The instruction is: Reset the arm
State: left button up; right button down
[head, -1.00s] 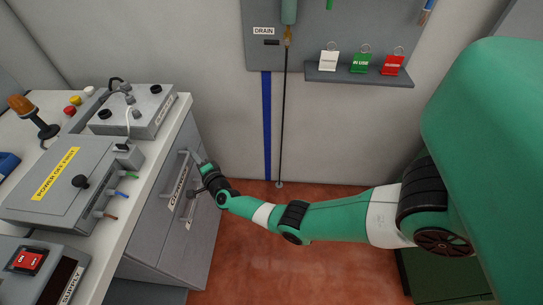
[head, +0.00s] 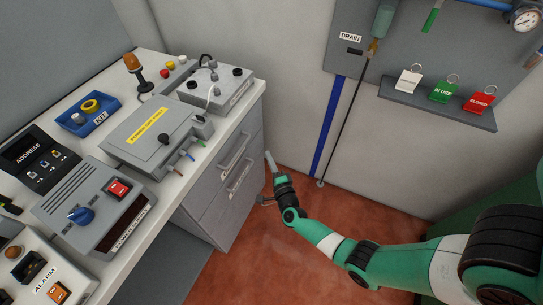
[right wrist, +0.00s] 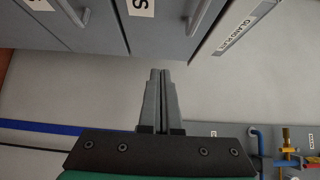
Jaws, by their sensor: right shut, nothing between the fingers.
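My right arm comes in from the lower right of the head view. My right gripper (head: 269,160) is shut and empty. It is near the front of the grey drawer cabinet (head: 224,212), with clear space between it and the drawer handles. In the right wrist view the two fingers (right wrist: 160,72) lie together with nothing between them. Drawer fronts and handles (right wrist: 196,14) show beyond them at the top. The drawers look shut in the head view. My left gripper is not in the head view.
The bench holds a grey box with a yellow label (head: 150,140), a blue tray (head: 88,118) and a panel with a red switch (head: 118,188). A wall shelf (head: 437,106) carries white, green and red tags. Red floor (head: 245,262) lies open below my arm.

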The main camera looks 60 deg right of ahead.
jog(key=shift+s+a, duration=0.3)
jog(key=shift+s, duration=0.15)
